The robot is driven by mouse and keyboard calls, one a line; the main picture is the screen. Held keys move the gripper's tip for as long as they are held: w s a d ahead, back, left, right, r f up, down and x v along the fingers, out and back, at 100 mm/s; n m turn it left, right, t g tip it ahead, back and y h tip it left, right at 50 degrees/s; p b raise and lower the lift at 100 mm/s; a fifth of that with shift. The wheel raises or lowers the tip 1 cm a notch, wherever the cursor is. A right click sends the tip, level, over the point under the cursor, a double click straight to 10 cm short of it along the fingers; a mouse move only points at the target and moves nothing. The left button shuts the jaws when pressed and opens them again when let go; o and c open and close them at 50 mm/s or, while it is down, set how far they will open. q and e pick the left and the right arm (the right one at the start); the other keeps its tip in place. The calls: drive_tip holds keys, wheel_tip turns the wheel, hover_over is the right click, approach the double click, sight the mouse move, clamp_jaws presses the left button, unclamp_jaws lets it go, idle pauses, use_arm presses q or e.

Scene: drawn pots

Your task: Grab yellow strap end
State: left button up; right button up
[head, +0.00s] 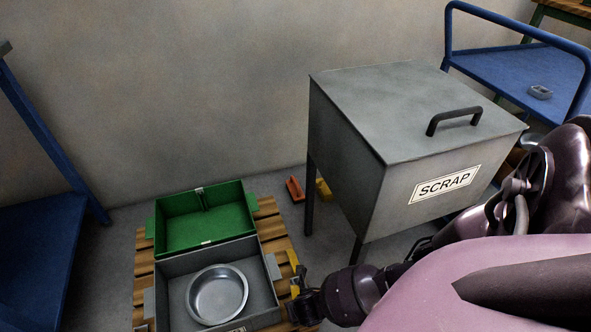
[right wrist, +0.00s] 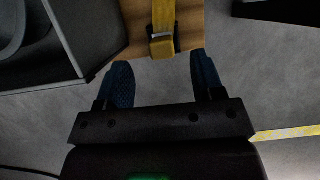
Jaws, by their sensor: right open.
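The yellow strap (right wrist: 163,18) runs down over the edge of a wooden pallet board (right wrist: 190,22) in the right wrist view, with its end (right wrist: 161,47) beside a small dark part. In the head view a piece of the yellow strap (head: 294,260) shows at the pallet's right side. My right gripper (right wrist: 161,62) is open, its two blue fingers apart, with the strap end just ahead of and between the fingertips. No contact shows. In the head view my right gripper (head: 297,295) is at the pallet's right edge, its fingers mostly hidden. My left gripper is out of view.
The pallet (head: 143,268) carries a green bin (head: 205,240) and a grey bin (head: 170,305) holding a round metal pan (head: 217,294). A grey SCRAP box (head: 400,120) on legs stands to the right. A blue cart (head: 30,240) is at left.

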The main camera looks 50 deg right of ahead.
drive_tip(key=shift+f, duration=0.2)
drive_tip(key=f+b, duration=0.2)
drive_tip(key=f, duration=0.1)
drive_tip(key=f+b, duration=0.1)
drive_tip(key=shift+w+d+f, duration=0.1)
drive_tip(key=shift+d+f, duration=0.15)
drive_tip(key=shift+w+f, duration=0.3)
drive_tip(key=shift+w, duration=0.05)
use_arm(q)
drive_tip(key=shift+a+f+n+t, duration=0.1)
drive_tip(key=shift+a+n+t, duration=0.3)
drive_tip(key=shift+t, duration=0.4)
use_arm(e)
drive_tip(key=shift+w+d+r, duration=0.1)
drive_tip(key=c, duration=1.1)
drive_tip(key=shift+r, duration=0.1)
